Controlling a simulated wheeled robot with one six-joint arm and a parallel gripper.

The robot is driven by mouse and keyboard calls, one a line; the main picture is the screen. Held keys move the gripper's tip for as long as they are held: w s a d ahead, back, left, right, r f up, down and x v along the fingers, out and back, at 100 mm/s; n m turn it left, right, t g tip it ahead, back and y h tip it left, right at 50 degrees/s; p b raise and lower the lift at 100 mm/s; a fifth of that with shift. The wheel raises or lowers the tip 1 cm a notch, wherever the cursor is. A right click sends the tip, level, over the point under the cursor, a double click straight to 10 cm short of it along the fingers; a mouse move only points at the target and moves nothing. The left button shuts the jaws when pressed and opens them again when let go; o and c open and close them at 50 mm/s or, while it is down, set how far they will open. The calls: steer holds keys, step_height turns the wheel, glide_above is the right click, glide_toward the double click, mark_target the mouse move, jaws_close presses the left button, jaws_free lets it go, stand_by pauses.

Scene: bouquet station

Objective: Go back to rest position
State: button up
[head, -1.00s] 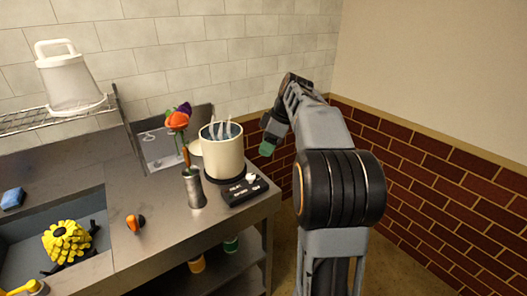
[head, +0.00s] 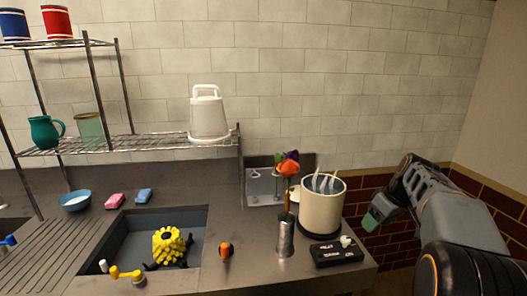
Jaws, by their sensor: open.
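My gripper (head: 374,220) shows at the right in the head view, past the right end of the counter and apart from everything on it. Its green fingertip area is visible and it is open, with nothing seen in it. My arm bends up and over from the lower right corner. A metal vase (head: 285,238) with orange and purple flowers (head: 288,166) stands upright on the counter, left of my gripper. A cream pot (head: 321,208) with pale utensils or steam-like shapes in its top stands between the vase and my gripper.
A black control box (head: 336,254) sits at the counter's right front. A sink (head: 120,232) holds a yellow flower-like object (head: 170,245). An orange and black item (head: 226,251) lies beside it. A wire shelf (head: 130,142) carries a white bucket-like container (head: 208,116), cups and a jug. Brick wall stands behind my gripper.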

steer(key=s+a+f+m+h+p, duration=0.1)
steer(key=s+a+m+p, duration=0.3)
steer(key=s+a, duration=1.2)
steer(key=shift+s+a+m+t+h+p, duration=0.35)
steer(key=shift+s+h+p, duration=0.45)
steer(key=shift+s+p, duration=0.75)
